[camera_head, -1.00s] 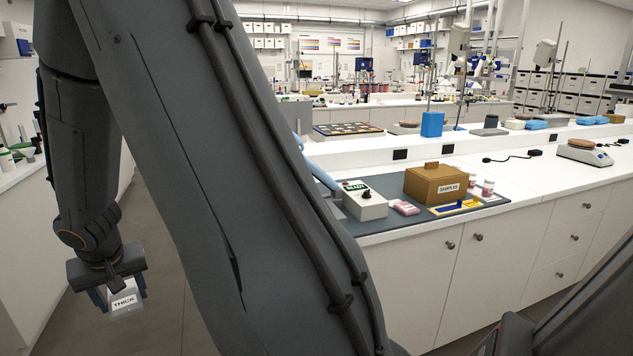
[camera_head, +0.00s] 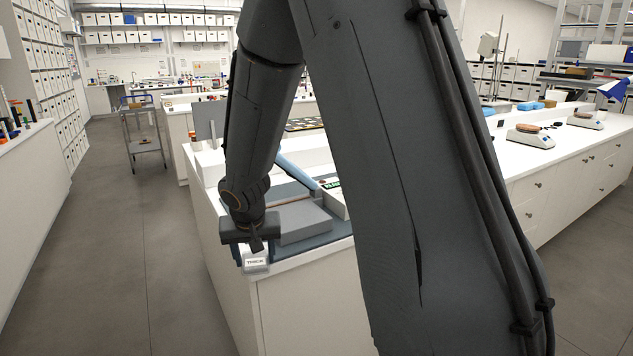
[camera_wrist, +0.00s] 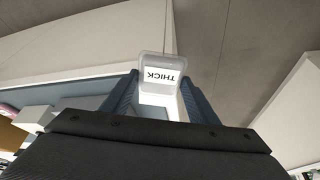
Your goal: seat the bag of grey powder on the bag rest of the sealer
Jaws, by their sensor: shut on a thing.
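My gripper (camera_head: 250,257) is shut on a small, pale, see-through bag (camera_head: 256,264) with a white label reading THICK. The bag and label also show in the wrist view (camera_wrist: 165,60), held between the two blue-grey fingers. Its contents look pale grey and are hard to make out. In the head view the bag appears at the near left corner of the white bench, left of and nearer than the sealer (camera_head: 306,224). The sealer is a low grey block with a raised light-blue arm (camera_head: 298,170). I cannot make out its bag rest clearly; my arm hides part.
The sealer's control box (camera_head: 335,190) with a green display is partly hidden by my arm. The white bench (camera_head: 305,300) has a blue-grey mat. Open grey floor (camera_head: 110,260) lies left of the bench, with a trolley (camera_head: 143,130) farther back.

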